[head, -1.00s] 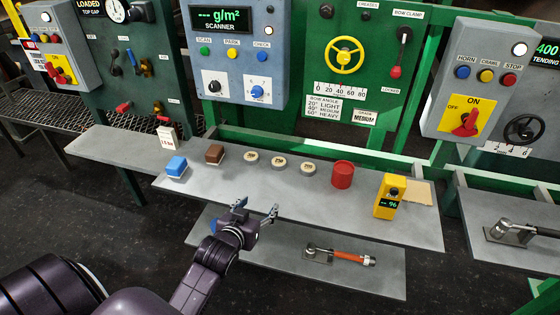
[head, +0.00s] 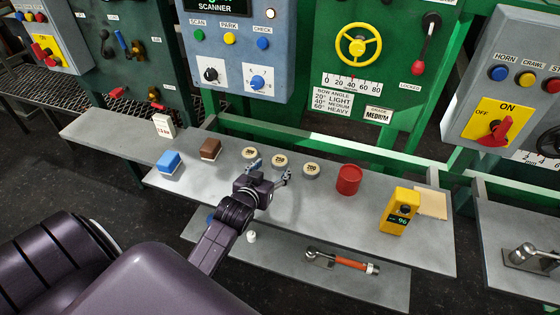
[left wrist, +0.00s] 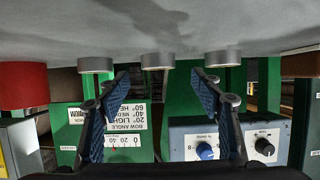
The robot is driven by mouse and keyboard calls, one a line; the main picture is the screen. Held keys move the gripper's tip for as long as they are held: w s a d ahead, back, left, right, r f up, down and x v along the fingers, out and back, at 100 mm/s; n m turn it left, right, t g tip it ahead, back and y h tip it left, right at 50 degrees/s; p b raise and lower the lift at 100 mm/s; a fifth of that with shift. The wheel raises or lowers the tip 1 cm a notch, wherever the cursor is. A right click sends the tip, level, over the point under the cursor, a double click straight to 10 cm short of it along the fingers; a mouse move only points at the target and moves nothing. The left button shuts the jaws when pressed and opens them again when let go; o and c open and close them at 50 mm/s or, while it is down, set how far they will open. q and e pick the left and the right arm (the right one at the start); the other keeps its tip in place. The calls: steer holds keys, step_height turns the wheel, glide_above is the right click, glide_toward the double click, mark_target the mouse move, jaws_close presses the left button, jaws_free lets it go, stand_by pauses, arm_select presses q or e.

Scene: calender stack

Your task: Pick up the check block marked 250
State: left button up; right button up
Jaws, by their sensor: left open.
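The check block marked 250 (head: 280,161) is a pale round disc on the grey bench, the middle one of three. The disc marked 300 (head: 249,153) is to its left and the disc marked 200 (head: 311,170) to its right. My left gripper (head: 270,169) is open and empty, just in front of the 250 block with fingers pointing at the row. In the upside-down left wrist view, the middle disc (left wrist: 155,61) shows beyond the gap between the open fingers (left wrist: 163,80), apart from both. My right gripper is not in view.
A blue block (head: 170,163) and a brown block (head: 210,148) are left of the discs. A red cylinder (head: 348,179) and a yellow meter (head: 399,211) stand to the right. A lower shelf (head: 290,267) holds an orange-handled tool (head: 345,261).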

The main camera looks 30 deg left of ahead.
mark_target(280, 160)
arm_select(q)
steer(key=x, duration=0.4)
steer(key=shift+w+p, duration=0.25)
steer(key=shift+p, duration=0.05)
steer(key=shift+w+f, duration=0.15)
steer(key=shift+w, duration=0.2)
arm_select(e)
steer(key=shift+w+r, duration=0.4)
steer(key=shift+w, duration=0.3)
arm_select(q)
steer(key=shift+c, duration=0.6)
steer(key=c, duration=1.2)
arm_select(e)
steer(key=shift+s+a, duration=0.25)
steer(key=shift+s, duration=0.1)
